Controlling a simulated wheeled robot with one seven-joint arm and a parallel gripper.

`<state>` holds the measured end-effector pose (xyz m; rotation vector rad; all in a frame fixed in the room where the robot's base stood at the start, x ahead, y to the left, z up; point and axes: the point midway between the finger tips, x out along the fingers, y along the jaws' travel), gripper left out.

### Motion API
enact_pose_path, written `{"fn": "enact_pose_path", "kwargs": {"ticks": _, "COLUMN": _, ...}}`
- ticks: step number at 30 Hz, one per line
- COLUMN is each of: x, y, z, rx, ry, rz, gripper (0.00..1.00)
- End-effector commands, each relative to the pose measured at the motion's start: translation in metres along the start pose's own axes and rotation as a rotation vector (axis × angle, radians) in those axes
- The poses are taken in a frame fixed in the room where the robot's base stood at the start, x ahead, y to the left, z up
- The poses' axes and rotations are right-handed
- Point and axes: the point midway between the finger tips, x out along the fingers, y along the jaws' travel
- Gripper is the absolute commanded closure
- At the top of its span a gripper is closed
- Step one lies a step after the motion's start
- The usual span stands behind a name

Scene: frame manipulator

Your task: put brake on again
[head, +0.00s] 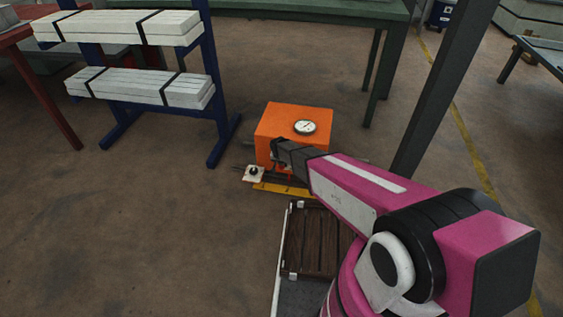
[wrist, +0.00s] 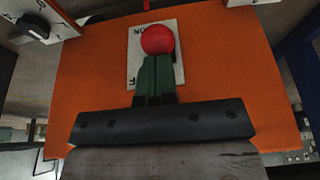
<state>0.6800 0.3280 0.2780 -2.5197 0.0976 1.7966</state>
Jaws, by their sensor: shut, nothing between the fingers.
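An orange box (head: 294,124) with a round dial (head: 305,127) on top stands on the floor in the head view. In the wrist view its orange face (wrist: 225,80) fills most of the picture. A red ball knob (wrist: 157,39), seemingly of the brake lever, lies in front of a white plate (wrist: 137,55) with partly hidden black letters. My gripper (wrist: 156,62) is shut and empty, its green fingertips right at the knob; I cannot tell whether they touch it. Any shaft of the knob is hidden. In the head view my arm hides the gripper's fingers and the knob.
A small white block with a black knob (head: 254,173) and a yellow bar (head: 282,189) lie at the box's foot. A blue rack (head: 216,90) with white planks stands at left, a green table (head: 300,10) behind. Floor at left front is clear.

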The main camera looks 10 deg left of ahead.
Motion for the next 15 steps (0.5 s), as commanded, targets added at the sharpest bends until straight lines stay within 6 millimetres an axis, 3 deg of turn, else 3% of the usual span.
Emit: {"fn": "enact_pose_path", "kwargs": {"ticks": 15, "x": 0.011, "y": 0.000, "z": 0.023, "rx": -0.003, "ry": 0.203, "rz": 0.000, "gripper": 1.00}}
